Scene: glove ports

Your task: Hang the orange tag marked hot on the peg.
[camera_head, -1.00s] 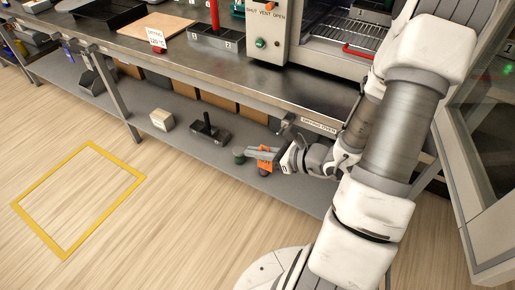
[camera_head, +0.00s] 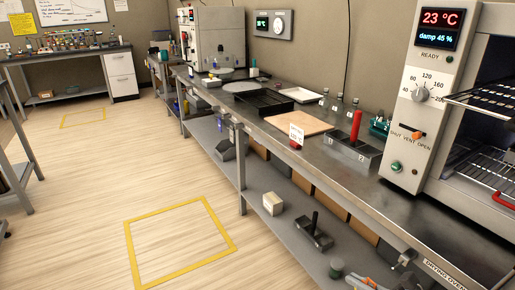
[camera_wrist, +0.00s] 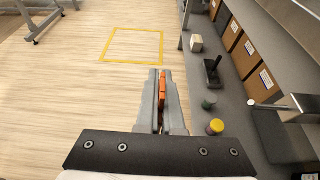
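An orange tag (camera_wrist: 162,88) is between the two grey fingers of my gripper (camera_wrist: 161,85) in the wrist view, seen nearly edge-on. The fingers are closed on it. The word on it cannot be read. I cannot tell which is the peg.
The lower shelf (camera_head: 270,178) also holds a pale box (camera_head: 272,203), a green-topped item (camera_head: 336,266) and, in the wrist view, a yellow-topped jar (camera_wrist: 216,127). The drying oven (camera_head: 420,100) stands on the bench at right. The floor with the yellow square (camera_head: 180,245) is clear.

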